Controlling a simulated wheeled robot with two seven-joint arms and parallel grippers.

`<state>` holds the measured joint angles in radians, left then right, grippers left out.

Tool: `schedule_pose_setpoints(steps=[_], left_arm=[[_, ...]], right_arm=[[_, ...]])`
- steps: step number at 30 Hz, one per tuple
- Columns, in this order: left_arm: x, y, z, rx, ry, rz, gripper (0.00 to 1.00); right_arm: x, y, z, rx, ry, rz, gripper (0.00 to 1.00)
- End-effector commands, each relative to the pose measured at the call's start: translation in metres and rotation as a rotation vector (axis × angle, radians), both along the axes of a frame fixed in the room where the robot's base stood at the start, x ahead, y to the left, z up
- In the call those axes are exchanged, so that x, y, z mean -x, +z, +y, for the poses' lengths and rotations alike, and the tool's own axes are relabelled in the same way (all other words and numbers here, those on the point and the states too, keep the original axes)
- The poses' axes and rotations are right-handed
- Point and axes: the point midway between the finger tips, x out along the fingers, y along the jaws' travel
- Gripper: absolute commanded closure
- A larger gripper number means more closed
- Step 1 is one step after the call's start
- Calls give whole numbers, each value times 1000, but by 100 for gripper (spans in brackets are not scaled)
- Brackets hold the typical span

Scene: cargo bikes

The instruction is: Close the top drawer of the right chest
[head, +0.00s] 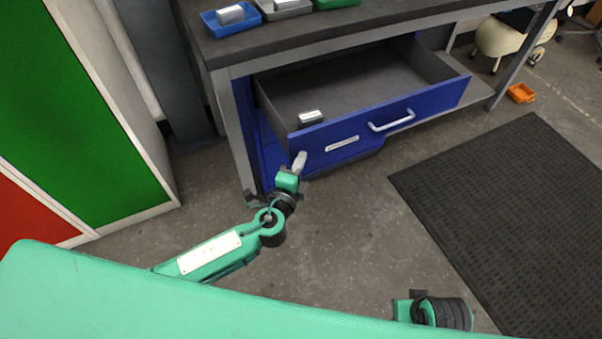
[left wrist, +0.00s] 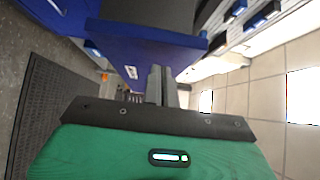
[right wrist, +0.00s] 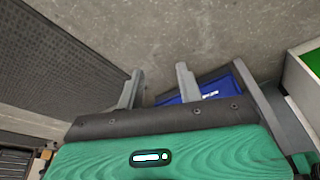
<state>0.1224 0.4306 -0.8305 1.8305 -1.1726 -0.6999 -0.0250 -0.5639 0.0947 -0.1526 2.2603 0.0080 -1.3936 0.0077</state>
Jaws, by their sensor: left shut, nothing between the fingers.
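The open top drawer (head: 365,125) of the blue chest (head: 272,152) sticks out from under the workbench in the head view. Its blue front has a light handle (head: 392,120) and a white label. My left gripper (head: 300,160) is shut and empty at the front's left end, low down; I cannot tell whether it touches. In the left wrist view its closed fingers (left wrist: 161,78) lie close to the blue drawer front (left wrist: 150,48). My right gripper (right wrist: 159,80) is open and empty in the right wrist view, pointing over the floor, with blue furniture beyond.
The workbench (head: 330,32) above carries coloured trays. A green and red cabinet (head: 75,120) stands at left. A dark mat (head: 500,205) covers the floor at right. Bare floor lies before the drawer.

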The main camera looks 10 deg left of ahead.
Motion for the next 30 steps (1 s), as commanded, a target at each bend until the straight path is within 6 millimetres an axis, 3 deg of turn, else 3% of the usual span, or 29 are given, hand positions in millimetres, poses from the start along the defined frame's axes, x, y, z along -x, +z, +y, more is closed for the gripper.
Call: schedule_pose_setpoints(steps=[4,20,25,30], left_arm=[[-9,0,7,-2,0,0,100],[-14,-1,11,-1,1,0,100],[-30,-1,23,-1,2,-2,100],[-60,-2,44,-1,3,-3,100]], right_arm=[[-1,-2,0,0,0,1,64],[-1,-4,0,1,1,2,64],[0,-2,0,0,1,-2,64],[6,23,0,-8,-3,-27,64]])
